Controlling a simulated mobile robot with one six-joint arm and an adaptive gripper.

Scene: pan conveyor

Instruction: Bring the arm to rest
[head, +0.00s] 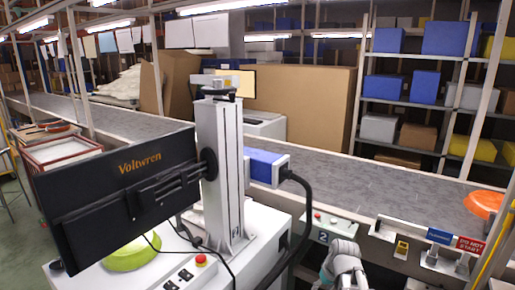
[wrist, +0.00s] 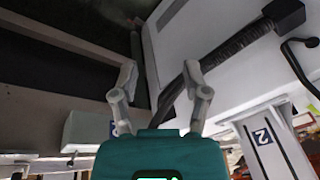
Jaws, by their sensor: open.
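My gripper (wrist: 160,68) shows in the wrist view with its two grey fingers spread apart and nothing between them. Its teal body (wrist: 160,155) fills the bottom middle of that view. The fingers point toward the underside of pale machine panels and a thick dark cable (wrist: 235,48); I cannot tell whether they touch anything. In the head view, part of my arm (head: 345,262) shows at the bottom, just in front of the conveyor edge; its fingers cannot be made out there.
A grey conveyor belt (head: 335,183) runs across the head view, with an orange pan (head: 484,203) at its right. A white marking machine (head: 224,170) with a black monitor (head: 115,190) stands close left. A green round thing (head: 132,254) lies beneath the monitor.

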